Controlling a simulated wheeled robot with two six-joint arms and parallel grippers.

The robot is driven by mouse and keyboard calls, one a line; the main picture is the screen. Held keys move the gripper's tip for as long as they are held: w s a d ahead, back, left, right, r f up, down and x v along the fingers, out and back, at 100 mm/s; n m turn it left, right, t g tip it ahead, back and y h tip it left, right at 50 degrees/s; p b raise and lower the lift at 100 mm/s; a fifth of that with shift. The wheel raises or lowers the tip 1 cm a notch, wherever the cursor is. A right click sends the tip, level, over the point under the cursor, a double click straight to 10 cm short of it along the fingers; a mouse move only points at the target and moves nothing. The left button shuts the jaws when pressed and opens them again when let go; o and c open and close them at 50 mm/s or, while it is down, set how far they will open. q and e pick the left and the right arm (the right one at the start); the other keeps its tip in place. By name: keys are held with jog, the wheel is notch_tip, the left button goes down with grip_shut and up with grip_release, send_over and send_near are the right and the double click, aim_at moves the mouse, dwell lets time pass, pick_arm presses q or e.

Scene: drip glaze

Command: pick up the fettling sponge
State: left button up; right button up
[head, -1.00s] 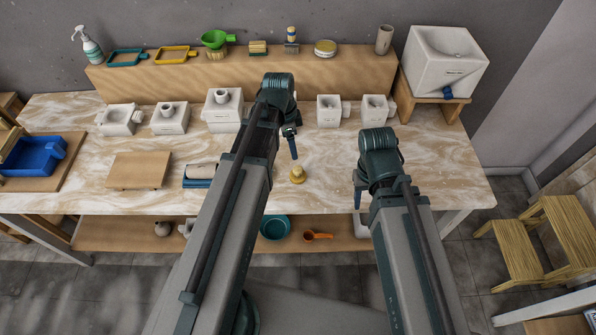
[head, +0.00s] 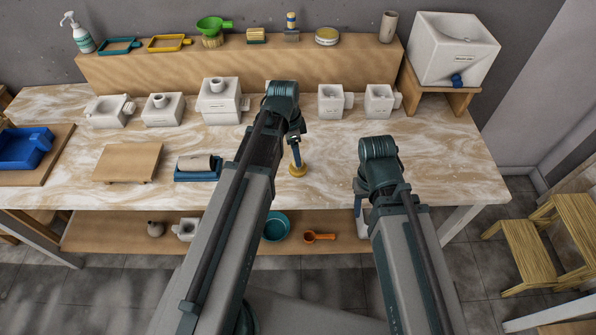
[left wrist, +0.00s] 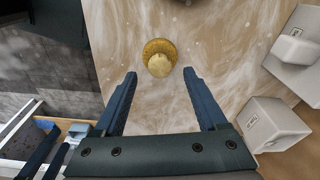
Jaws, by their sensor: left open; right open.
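The fettling sponge (head: 297,171) is a small yellow piece with a paler raised knob. It rests on the marbled worktop, near the front middle. In the left wrist view the sponge (left wrist: 158,46) lies just beyond the fingertips, roughly centred between them. My left gripper (head: 296,160) is above the sponge in the head view and covers part of it. In the left wrist view my left gripper (left wrist: 160,74) is open with nothing between its fingers. My right gripper (head: 360,200) hangs by the worktop's front edge, right of the sponge, its fingers largely hidden by my arm.
White plaster moulds (head: 331,101) stand in a row behind the sponge. A rolling piece on a blue tray (head: 196,174) and a wooden board (head: 128,162) lie to the left. A lower shelf holds a teal bowl (head: 276,227). The worktop right of the sponge is clear.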

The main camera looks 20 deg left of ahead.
pick_arm(q)
jog(key=f+b, duration=0.5)
jog(key=shift+w+d+f, duration=0.15)
jog(key=shift+w+d, duration=0.05)
jog(key=shift+d, duration=0.15)
grip_shut()
